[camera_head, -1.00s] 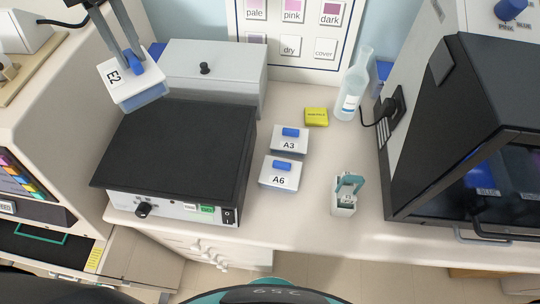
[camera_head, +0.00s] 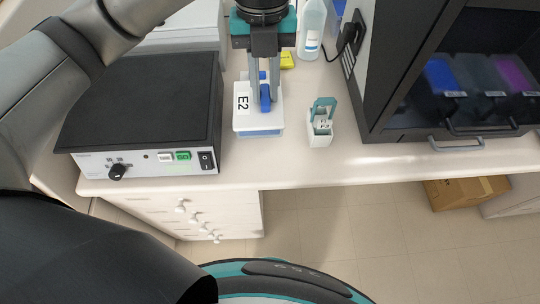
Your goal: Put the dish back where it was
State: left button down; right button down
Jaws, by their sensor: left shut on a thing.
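The dish marked E2 (camera_head: 258,122) has a white lid with a blue knob and a bluish body. My left gripper (camera_head: 265,98) comes down from above and is shut on its knob. The dish is level over the counter, right of the black-topped box; I cannot tell if it touches anything below. The dishes A3 and A6, seen earlier around this spot, are hidden behind E2 and the gripper. My right gripper is not in view.
The black-topped box (camera_head: 145,105) stands left of the dish. A small white holder with a teal handle (camera_head: 320,125) stands close on its right. A clear bottle (camera_head: 311,30) and yellow block (camera_head: 287,60) are behind. A dark-windowed cabinet (camera_head: 440,90) fills the right. The counter's front edge (camera_head: 290,180) is clear.

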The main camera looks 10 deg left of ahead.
aim_at(265, 107)
pick_arm(q)
jog(key=shift+f+b, duration=0.6)
jog(key=shift+f, duration=8.7)
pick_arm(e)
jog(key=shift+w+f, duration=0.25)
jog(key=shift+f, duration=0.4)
pick_arm(q)
jog(key=shift+f, duration=0.2)
jog(key=c, duration=0.8)
grip_release()
jog(key=shift+a, duration=0.1)
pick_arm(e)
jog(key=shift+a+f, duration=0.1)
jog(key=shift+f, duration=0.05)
pick_arm(q)
jog(key=shift+r, duration=0.15)
jog(key=shift+w+r, duration=0.15)
jog(key=shift+r, duration=0.15)
jog(key=r, duration=0.7)
jog(key=w+r, duration=0.1)
jog(key=r, duration=0.3)
jog(key=shift+w+a+r, duration=0.1)
jog(key=shift+a+r, duration=0.1)
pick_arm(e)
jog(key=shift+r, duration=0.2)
